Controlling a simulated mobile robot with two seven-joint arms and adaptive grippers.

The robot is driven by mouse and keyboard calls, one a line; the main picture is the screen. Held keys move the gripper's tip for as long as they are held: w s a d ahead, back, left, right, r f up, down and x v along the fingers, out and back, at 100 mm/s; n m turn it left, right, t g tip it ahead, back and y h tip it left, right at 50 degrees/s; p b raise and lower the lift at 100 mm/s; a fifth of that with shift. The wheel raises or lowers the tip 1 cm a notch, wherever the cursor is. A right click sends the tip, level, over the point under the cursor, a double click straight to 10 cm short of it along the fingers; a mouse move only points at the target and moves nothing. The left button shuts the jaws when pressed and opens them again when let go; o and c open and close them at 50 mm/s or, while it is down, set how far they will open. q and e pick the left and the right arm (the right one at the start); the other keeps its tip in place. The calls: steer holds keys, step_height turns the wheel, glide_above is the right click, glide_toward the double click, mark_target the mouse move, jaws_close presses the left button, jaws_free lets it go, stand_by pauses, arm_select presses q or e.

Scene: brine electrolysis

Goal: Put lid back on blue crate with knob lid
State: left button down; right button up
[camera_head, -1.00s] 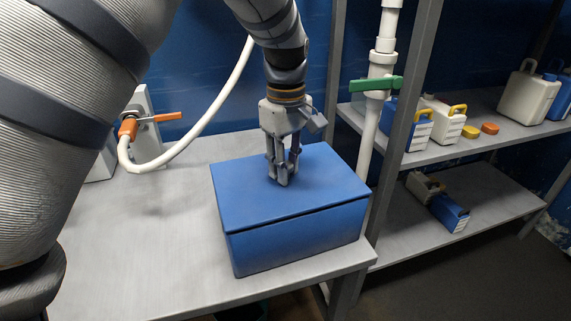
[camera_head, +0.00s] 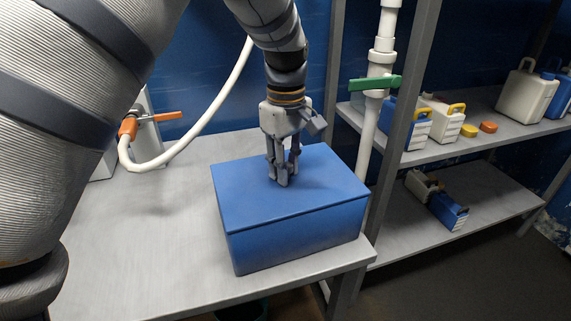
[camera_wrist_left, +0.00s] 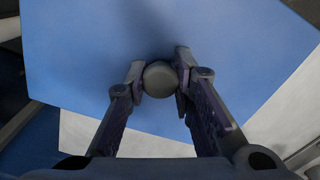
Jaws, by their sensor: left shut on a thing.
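The blue crate (camera_head: 300,240) stands on the grey table near its front right corner. Its flat blue lid (camera_head: 250,195) lies over the crate's top, and the edges look lined up, with a thin dark seam between lid and crate. My left gripper (camera_head: 283,180) points down at the middle of the lid. In the left wrist view its fingers are shut on the round grey knob (camera_wrist_left: 160,79), with the blue lid (camera_wrist_left: 100,50) spread out beneath. In the head view the fingers hide the knob. My right gripper is in neither view.
The grey table (camera_head: 150,240) is clear left of the crate. A white hose (camera_head: 200,125) with an orange-handled valve (camera_head: 150,118) is behind left. A white pipe with a green handle (camera_head: 375,83) rises behind right. Shelves at right hold jugs (camera_head: 527,92) and yellow and orange caps.

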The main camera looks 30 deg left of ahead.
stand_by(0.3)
arm_select(q)
steer(key=c, duration=0.8)
jaws_free()
steer(key=shift+r, duration=3.55)
jaws_close()
steer(key=shift+f, duration=0.1)
